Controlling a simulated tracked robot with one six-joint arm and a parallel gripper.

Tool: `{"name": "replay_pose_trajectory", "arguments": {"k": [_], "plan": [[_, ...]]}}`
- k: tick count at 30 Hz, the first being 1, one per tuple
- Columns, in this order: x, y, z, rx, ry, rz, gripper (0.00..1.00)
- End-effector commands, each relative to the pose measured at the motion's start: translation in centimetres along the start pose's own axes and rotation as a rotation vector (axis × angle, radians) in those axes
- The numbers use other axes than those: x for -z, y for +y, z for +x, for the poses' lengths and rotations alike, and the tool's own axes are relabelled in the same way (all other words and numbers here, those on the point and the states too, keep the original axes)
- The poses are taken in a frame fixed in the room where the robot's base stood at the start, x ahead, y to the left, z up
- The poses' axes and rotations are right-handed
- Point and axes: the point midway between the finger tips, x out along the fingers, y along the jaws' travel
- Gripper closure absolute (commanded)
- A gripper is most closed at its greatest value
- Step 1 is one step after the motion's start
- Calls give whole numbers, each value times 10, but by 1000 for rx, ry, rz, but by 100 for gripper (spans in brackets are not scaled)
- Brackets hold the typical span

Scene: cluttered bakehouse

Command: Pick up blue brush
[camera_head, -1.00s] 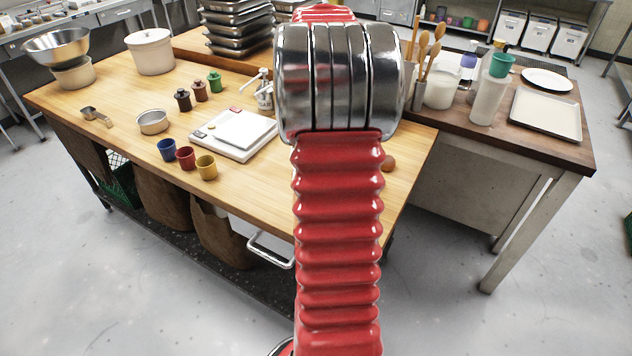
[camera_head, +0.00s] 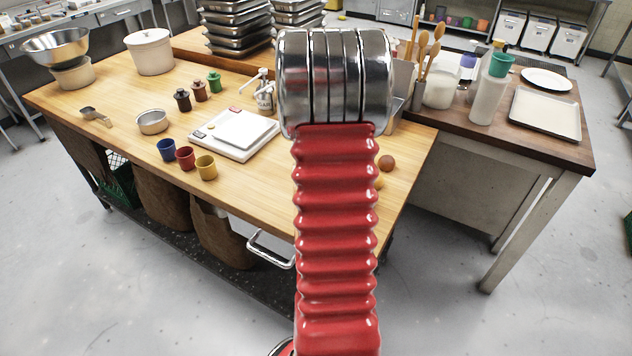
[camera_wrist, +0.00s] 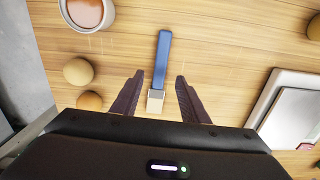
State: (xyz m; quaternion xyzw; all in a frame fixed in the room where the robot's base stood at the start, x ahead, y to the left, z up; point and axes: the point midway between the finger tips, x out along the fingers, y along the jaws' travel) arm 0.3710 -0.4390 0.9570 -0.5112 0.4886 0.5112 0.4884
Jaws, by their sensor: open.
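The blue brush (camera_wrist: 162,62) lies on the wooden table in the wrist view. Its blue handle points away from my gripper, and its pale bristle end (camera_wrist: 156,101) lies nearer to me. My gripper (camera_wrist: 159,76) is open, with its two dark fingers on either side of the brush in the picture. The brush appears between them with a gap on both sides. I cannot tell how high the fingers are above the table. In the head view my red arm hides the brush and my gripper.
In the wrist view, a cup of brown liquid (camera_wrist: 88,12) and two eggs (camera_wrist: 78,71) lie to the left. A white scale (camera_wrist: 292,115) stands to the right; it also shows in the head view (camera_head: 233,133). Bare wood surrounds the brush.

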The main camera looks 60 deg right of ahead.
Motion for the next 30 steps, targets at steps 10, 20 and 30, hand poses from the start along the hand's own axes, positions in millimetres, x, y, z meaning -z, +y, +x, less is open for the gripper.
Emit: {"name": "replay_pose_trajectory", "arguments": {"k": [10, 20, 30], "plan": [[2, 0, 34, -2, -3, 0, 59], [2, 0, 52, 0, 0, 0, 59], [2, 0, 52, 0, 0, 0, 59]]}}
